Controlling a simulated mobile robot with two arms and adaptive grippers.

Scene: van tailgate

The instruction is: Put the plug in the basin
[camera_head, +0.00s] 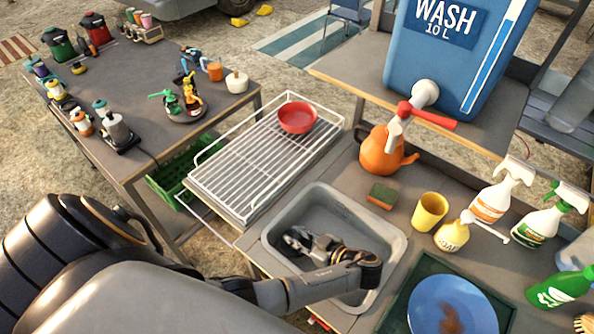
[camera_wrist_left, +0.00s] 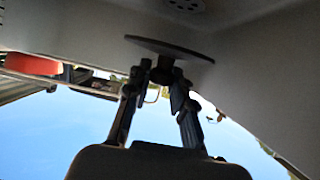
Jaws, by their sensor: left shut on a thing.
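The grey basin (camera_head: 345,220) is set into the counter in the middle of the head view. My left gripper (camera_head: 296,240) reaches down inside it. In the left wrist view, the gripper's fingers (camera_wrist_left: 161,82) are shut on the plug (camera_wrist_left: 168,47), a dark flat disc seen edge-on. The drain (camera_wrist_left: 188,5), with small holes, shows at the top of that view, apart from the plug. The basin's grey wall (camera_wrist_left: 80,35) surrounds them. In the head view, I cannot make out the plug, as the gripper hides it. My right gripper is not in view.
A blue water tank (camera_head: 455,60) with a red-handled tap (camera_head: 415,112) stands behind the basin. A drying rack (camera_head: 245,175) with a red bowl (camera_head: 297,117) is left. A sponge (camera_head: 382,196), yellow cup (camera_head: 429,211) and spray bottles (camera_head: 497,195) stand right. A blue plate (camera_head: 455,305) is in front.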

